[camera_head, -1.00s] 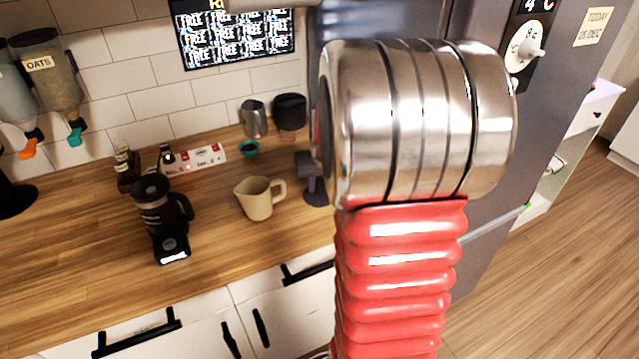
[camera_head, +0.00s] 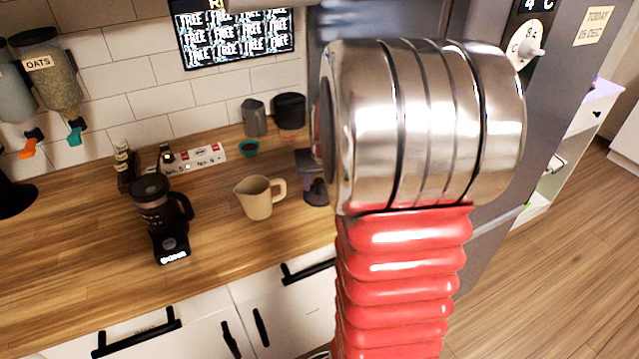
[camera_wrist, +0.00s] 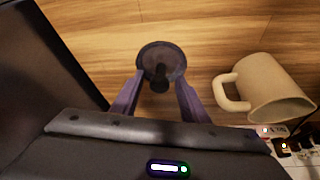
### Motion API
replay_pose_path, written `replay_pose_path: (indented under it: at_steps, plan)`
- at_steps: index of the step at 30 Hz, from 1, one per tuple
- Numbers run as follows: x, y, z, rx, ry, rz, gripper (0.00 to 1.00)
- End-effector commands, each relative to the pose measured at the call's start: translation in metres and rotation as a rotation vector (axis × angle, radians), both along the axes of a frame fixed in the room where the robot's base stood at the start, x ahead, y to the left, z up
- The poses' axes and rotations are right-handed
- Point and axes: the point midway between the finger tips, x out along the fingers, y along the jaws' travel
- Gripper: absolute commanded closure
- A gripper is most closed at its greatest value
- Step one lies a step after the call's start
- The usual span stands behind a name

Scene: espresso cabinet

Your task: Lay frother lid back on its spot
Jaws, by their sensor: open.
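A dark round piece with a raised middle, which looks like the frother lid (camera_wrist: 160,58), is between and just beyond my fingertips in the wrist view. It is over the wooden counter; I cannot tell whether it rests there. My gripper (camera_wrist: 160,84) is open, with one purple-grey finger on each side of the lid's near edge. In the head view my gripper (camera_head: 314,185) is low over the counter, right of the cream pitcher and partly hidden by my arm. A black cup-shaped vessel (camera_head: 289,111) at the back may be the frother.
The cream pitcher (camera_head: 257,198) stands close by; in the wrist view it (camera_wrist: 272,88) is right of my gripper. A coffee press (camera_head: 160,205) is left. The front counter is clear.

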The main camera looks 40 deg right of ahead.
Motion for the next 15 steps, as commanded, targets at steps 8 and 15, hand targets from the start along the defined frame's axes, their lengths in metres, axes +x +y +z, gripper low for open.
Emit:
replay_pose_path:
  at_steps: [8, 15]
  plan:
    - [-0.012, 0.007, 0.033, -0.003, -0.003, 0.0, 0.59]
    - [-0.025, 0.014, 0.067, -0.003, -0.004, 0.0, 0.59]
